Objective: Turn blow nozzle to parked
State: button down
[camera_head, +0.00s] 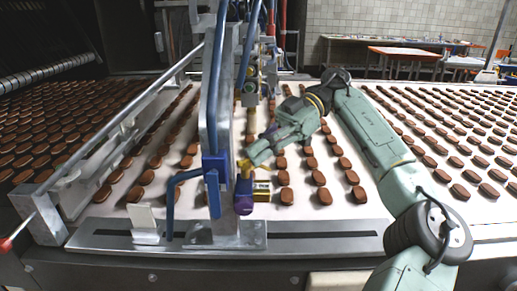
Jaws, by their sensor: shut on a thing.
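My gripper (252,160) reaches in from the right with pale green fingers and yellowish tips.
A conveyor (343,212) carries rows of brown biscuits behind and to both sides. A metal post (207,100) with blue hoses stands left of my gripper. A slotted metal rail (320,240) runs along the front. A red-tipped lever (8,243) sticks out at far left.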

jog(key=c, duration=1.8)
grip_release()
jog(key=shift+o, duration=0.2)
